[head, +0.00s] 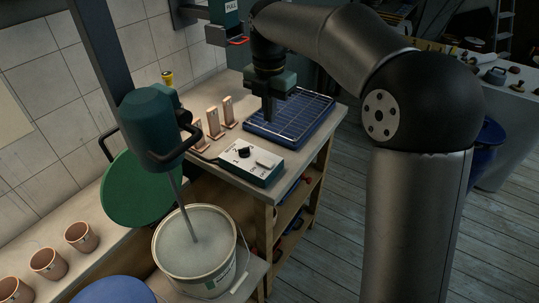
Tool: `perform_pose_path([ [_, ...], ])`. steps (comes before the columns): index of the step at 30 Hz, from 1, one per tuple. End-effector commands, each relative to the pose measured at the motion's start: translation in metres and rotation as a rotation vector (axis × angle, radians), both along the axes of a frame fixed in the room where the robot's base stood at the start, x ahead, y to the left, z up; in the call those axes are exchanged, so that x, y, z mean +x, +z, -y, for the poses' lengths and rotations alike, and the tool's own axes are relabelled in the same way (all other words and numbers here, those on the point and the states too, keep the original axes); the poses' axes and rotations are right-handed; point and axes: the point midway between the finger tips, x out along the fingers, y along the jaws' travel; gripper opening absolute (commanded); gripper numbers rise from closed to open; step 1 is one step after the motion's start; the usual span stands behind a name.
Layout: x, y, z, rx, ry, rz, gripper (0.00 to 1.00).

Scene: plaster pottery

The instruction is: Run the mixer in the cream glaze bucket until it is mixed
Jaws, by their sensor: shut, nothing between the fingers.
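The bucket (170,262) is off-white and stands open at the lower middle of the head view. Pale, cream-grey glaze (180,238) fills it. A dark green mixer (154,122) hangs above it, and its metal shaft (177,200) goes down into the glaze. I cannot tell whether the shaft turns. A white control box (252,163) with a black knob (244,152) and a pale switch lies on the bench to the right of the mixer. My gripper (268,120) points down above the bench, behind the box and apart from it. It is shut and empty.
A blue tray with a wire rack (292,119) lies close behind my gripper. Several copper-coloured upright pieces (214,120) stand left of it. A round green lid (143,190) leans behind the bucket. Several terracotta cups (81,237) stand at the left.

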Motion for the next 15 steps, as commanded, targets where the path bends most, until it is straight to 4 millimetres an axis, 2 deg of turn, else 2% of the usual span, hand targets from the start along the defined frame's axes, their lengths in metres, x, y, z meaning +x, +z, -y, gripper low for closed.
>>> perform_pose_path([
  [5,0.0,-0.016,0.0,-0.001,0.0,-0.003,0.0],
  [15,-0.001,-0.087,0.0,-0.003,0.0,-0.005,0.0],
])
